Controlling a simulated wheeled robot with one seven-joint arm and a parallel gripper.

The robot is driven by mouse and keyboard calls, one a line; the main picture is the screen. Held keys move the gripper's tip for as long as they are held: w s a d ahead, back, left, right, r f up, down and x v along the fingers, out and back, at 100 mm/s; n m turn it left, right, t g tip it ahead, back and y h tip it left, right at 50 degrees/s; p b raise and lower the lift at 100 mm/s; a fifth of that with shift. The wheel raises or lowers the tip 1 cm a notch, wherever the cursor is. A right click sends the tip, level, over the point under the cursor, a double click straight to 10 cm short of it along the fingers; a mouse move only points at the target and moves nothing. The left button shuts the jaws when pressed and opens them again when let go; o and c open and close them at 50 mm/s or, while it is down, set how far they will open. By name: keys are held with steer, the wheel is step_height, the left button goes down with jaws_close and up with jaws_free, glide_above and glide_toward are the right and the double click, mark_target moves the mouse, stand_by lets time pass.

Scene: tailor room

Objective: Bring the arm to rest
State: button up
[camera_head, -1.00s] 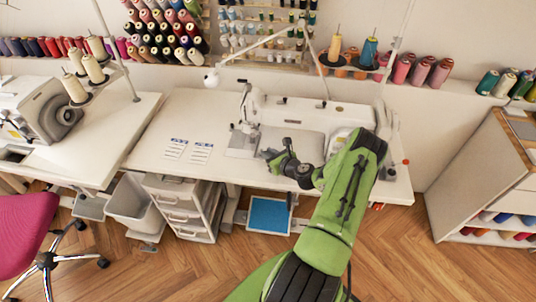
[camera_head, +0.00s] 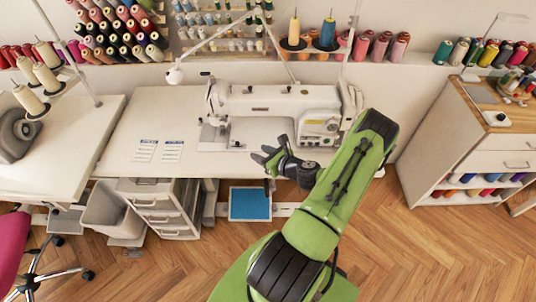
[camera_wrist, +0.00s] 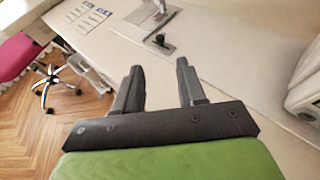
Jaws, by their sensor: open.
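My green arm reaches forward from the bottom of the head view, bent at the elbow. My gripper (camera_head: 266,158) is open and empty, in front of the sewing table's front edge in that view. In the wrist view, my gripper (camera_wrist: 158,78) shows two dark fingers spread apart with nothing between them. The white sewing machine (camera_head: 270,100) stands on the white sewing table (camera_head: 115,140) behind the gripper. Part of the table is hidden by my arm.
A white drawer unit (camera_head: 160,208) and grey bin (camera_head: 108,212) stand under the table. A blue pad (camera_head: 250,203) lies beneath it. A pink chair (camera_head: 14,245) is at left, a wooden-topped cabinet (camera_head: 470,150) at right. Wood floor at lower right is clear.

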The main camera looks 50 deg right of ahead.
steer(key=v, duration=0.3)
steer(key=shift+s+a+r, duration=0.1)
steer(key=shift+s+r, duration=0.05)
steer(key=shift+s, duration=0.15)
